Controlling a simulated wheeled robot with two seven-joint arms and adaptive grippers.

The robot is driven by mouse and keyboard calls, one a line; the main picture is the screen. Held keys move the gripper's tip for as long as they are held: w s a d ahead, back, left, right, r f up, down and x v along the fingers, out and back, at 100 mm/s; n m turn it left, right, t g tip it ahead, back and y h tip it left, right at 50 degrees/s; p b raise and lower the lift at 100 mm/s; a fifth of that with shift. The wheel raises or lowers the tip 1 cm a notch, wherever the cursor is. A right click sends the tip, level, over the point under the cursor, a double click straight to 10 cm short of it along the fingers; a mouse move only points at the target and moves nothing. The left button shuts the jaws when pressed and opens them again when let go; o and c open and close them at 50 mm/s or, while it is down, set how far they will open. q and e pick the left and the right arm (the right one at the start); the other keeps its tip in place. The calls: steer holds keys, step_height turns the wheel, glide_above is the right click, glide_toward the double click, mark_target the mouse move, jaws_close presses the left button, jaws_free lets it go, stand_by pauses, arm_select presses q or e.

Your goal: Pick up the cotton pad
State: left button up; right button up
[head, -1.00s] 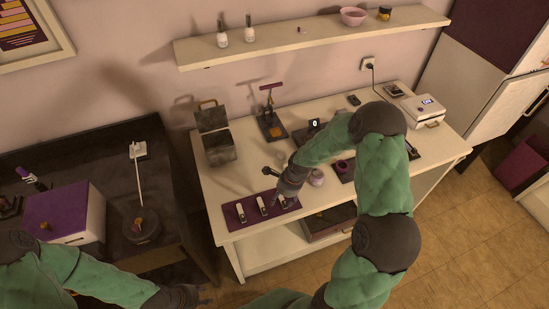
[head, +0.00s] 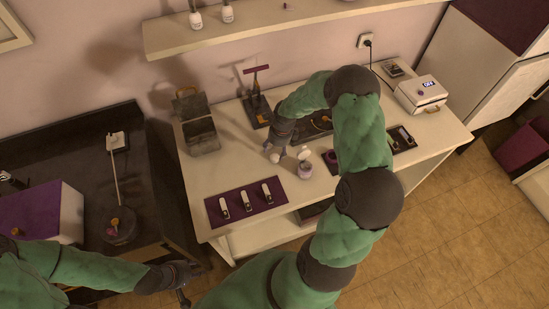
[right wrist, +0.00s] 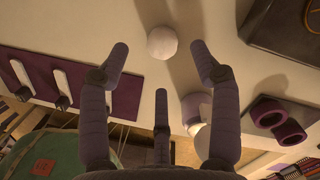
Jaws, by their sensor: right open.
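The cotton pad (right wrist: 162,43) is a white, rounded piece lying on the white worktop. In the right wrist view it sits just beyond and between my fingertips, apart from both. In the head view the pad (head: 274,157) shows just below my right gripper (head: 274,147). My right gripper, also in the right wrist view (right wrist: 160,55), is open and empty, its fingers spread wide. My left gripper (head: 184,283) hangs near the dark counter at the bottom left; its jaw state is unclear.
A small jar (head: 305,171) with white material at its top stands right of the pad. A purple mat (head: 233,209) with several white-and-dark items lies to the left. A metal box (head: 201,135) and a stand (head: 257,110) are behind. Purple rings (right wrist: 268,112) lie right of the jar.

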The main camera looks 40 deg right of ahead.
mark_target(275, 156)
steer(key=f, duration=0.5)
steer(key=shift+w+a+f+b, duration=0.1)
steer(key=shift+w+b, duration=0.1)
steer(key=shift+b, duration=0.1)
steer(key=c, duration=0.8)
